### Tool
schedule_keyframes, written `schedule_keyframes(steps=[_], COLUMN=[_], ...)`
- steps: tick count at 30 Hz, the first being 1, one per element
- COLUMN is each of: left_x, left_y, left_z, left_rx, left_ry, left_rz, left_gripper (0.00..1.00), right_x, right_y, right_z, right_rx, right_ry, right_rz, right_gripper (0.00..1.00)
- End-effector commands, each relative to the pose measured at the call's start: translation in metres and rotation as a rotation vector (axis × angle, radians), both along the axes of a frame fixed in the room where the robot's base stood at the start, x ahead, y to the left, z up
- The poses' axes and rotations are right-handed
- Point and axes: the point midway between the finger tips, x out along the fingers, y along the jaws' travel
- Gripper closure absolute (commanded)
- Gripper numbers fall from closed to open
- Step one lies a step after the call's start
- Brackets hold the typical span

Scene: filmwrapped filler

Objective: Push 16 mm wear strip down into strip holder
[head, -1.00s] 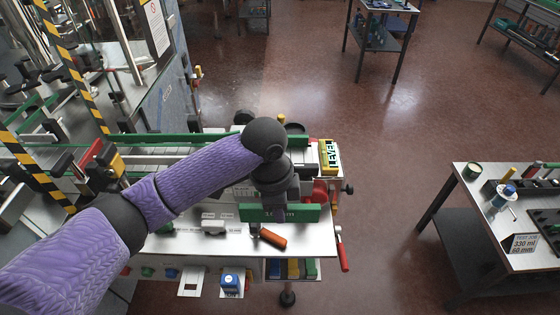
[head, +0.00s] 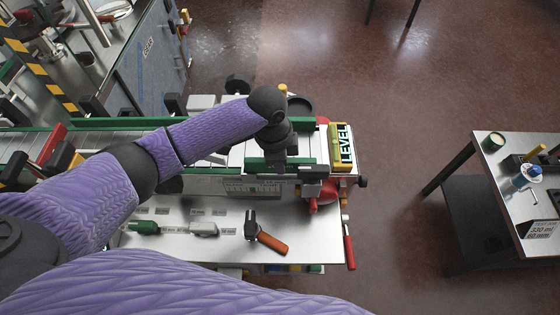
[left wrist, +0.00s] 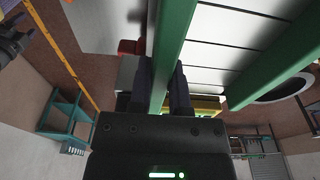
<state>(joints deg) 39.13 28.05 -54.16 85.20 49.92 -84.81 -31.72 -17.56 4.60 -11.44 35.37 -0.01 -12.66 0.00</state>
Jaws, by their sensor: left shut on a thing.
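My left gripper (head: 279,160) is shut on the green wear strip (head: 257,163), at the near side of the conveyor. In the left wrist view the strip (left wrist: 174,40) runs between the two dark fingers (left wrist: 162,82). The gripper and wrist hide the strip's middle in the head view. The strip lies along the conveyor's near edge, above a grey side plate (head: 232,186). I cannot make out the strip holder clearly, nor whether the strip is seated in it.
A yellow LEVEL block (head: 342,147) stands at the conveyor's right end, with a red knob (head: 322,196) below. On the metal shelf (head: 190,250) lie an orange-handled hammer (head: 267,241), a green-handled tool (head: 144,228) and a grey block (head: 204,229). A far green rail (head: 90,124) runs behind.

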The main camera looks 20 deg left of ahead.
Motion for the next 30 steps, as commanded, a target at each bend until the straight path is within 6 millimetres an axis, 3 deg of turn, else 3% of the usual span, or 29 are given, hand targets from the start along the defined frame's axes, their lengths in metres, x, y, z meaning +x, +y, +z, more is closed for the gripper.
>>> schedule_keyframes(steps=[3,12,13,18,26,30], left_x=[0.000,0.000,0.000,0.000,0.000,0.000], left_y=[0.000,0.000,0.000,0.000,0.000,0.002], left_z=[-0.011,-0.013,-0.014,-0.013,-0.012,0.011], left_rx=[0.001,0.001,0.001,0.001,0.002,-0.001], left_ry=[-0.001,-0.001,-0.001,-0.001,-0.002,-0.004], left_rz=[-0.001,-0.001,-0.001,-0.001,-0.001,-0.001], left_gripper=[1.00,1.00,0.75,0.42,0.42,0.42], right_x=[0.002,0.004,0.004,0.005,0.005,0.006], right_y=[0.000,0.001,0.001,0.001,0.001,0.001], right_z=[-0.002,-0.003,-0.003,-0.003,-0.002,0.004], right_rx=[0.001,0.002,0.002,0.002,0.002,0.001], right_ry=[-0.004,-0.008,-0.009,-0.010,-0.011,-0.011], right_rz=[0.001,0.001,0.001,0.001,0.000,0.000], right_gripper=[0.32,0.32,0.32,0.32,0.32,0.32])
